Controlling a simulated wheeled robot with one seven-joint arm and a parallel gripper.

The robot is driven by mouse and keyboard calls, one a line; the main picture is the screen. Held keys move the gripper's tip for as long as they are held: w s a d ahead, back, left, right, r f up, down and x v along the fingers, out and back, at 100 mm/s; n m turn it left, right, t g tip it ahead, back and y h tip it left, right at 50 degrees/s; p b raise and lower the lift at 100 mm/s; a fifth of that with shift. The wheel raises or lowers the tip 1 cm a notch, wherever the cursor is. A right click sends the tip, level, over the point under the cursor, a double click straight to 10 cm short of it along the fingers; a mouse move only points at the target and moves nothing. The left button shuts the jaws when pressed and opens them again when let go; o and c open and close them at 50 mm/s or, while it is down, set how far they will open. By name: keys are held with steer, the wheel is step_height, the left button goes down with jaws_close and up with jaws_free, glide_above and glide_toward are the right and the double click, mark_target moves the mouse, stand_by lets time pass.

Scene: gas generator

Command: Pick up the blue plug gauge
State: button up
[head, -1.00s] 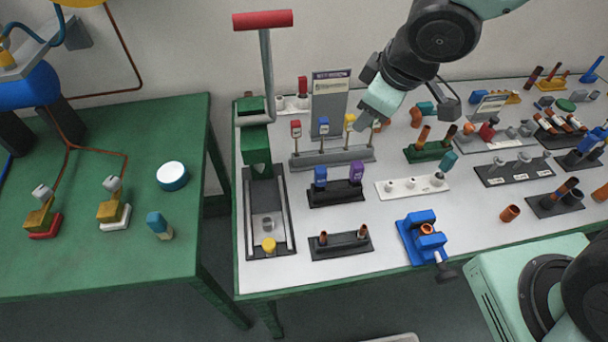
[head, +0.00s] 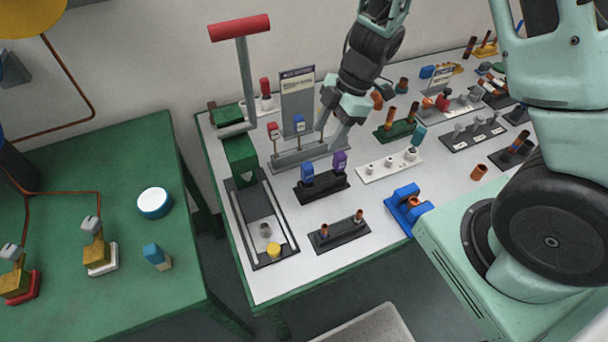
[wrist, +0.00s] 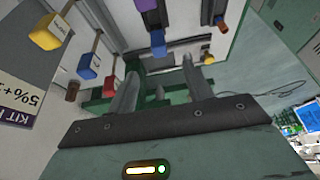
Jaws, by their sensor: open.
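In the head view, a blue-topped gauge (head: 307,173) stands upright beside a purple-topped one (head: 340,161) in a black holder (head: 322,188). Another blue-headed piece (head: 299,124) stands on a grey rack behind, by a red-headed one (head: 273,130). I cannot tell which blue piece is the plug gauge. My gripper (head: 334,138) is open and empty, pointing down behind the purple top, by the grey rack's right end. In the wrist view, the holder's blue piece (wrist: 158,43) shows beyond and between the fingers (wrist: 160,72). The rack's blue head (wrist: 88,66) is at left.
A tall sign (head: 298,100) stands behind the rack. A green press with a red handle (head: 239,27) is left. A white holder (head: 389,167) and a black one with copper pins (head: 339,235) are near. A yellow head (wrist: 50,33) is left in the wrist view.

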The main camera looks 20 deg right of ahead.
mark_target(302, 181)
steer(key=b+x, duration=0.2)
steer(key=x, duration=1.2)
steer(key=shift+w+f, duration=0.1)
steer(key=shift+f, duration=0.25)
steer(key=c, duration=0.9)
